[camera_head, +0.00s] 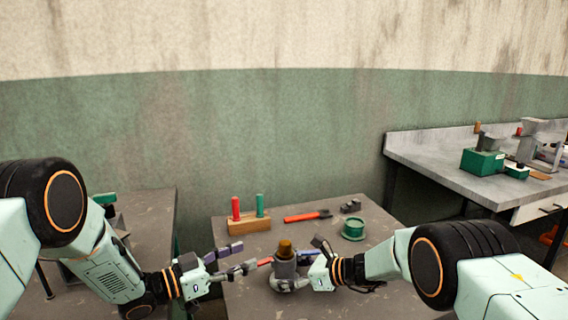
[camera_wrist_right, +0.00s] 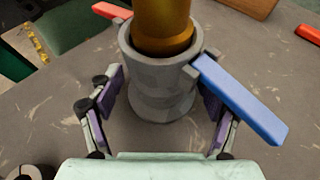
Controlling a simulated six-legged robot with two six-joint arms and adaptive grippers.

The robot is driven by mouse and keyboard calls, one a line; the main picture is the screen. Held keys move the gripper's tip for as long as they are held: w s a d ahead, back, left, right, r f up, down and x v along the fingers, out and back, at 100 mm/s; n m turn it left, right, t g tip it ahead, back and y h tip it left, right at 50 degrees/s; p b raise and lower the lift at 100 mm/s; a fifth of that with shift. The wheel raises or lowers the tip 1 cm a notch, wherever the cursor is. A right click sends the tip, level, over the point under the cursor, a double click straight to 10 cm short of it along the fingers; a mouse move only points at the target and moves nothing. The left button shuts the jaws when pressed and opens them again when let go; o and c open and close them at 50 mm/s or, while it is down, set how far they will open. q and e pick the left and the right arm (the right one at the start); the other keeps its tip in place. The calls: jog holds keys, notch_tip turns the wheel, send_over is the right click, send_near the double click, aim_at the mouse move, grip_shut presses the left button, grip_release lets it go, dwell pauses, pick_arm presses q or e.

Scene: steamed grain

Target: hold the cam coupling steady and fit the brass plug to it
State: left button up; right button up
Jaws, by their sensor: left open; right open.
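The grey cam coupling (camera_head: 284,268) stands upright near the table's front, with a blue lever and a red lever on opposite sides. The brass plug (camera_head: 286,248) stands upright in its mouth; in the right wrist view the plug (camera_wrist_right: 162,22) has its lower end inside the coupling's rim (camera_wrist_right: 140,60). The blue lever (camera_wrist_right: 240,100) and red lever (camera_wrist_right: 111,10) both stick outward. My right gripper (camera_wrist_right: 160,105) is open, with one finger on each side of the coupling's body; contact is unclear. My left gripper (camera_head: 239,259) is open and empty, left of the coupling near the red lever.
Behind stand a wooden block (camera_head: 249,225) with a red and a green peg, a red-handled hammer (camera_head: 307,216), a green ring-shaped part (camera_head: 354,229) and a dark metal part (camera_head: 350,206). A second bench (camera_head: 440,165) stands at the right.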

jog(key=v, duration=1.1)
jog(key=shift+f, duration=0.25)
pick_arm(q)
jog(key=shift+w, duration=0.1)
pick_arm(e)
jog(key=x, duration=1.1)
jog(key=shift+w+a+r, duration=0.1)
jog(key=shift+w+a, duration=0.05)
jog(key=shift+a, duration=0.15)
jog(key=shift+w+a, duration=0.15)
jog(key=shift+a, duration=0.05)
jog(key=shift+d, duration=0.1)
pick_arm(q)
jog(key=x, duration=0.3)
jog(key=shift+w+d, duration=0.1)
jog(key=shift+d, duration=0.1)
jog(key=shift+a, duration=0.1)
jog(key=shift+a, duration=0.1)
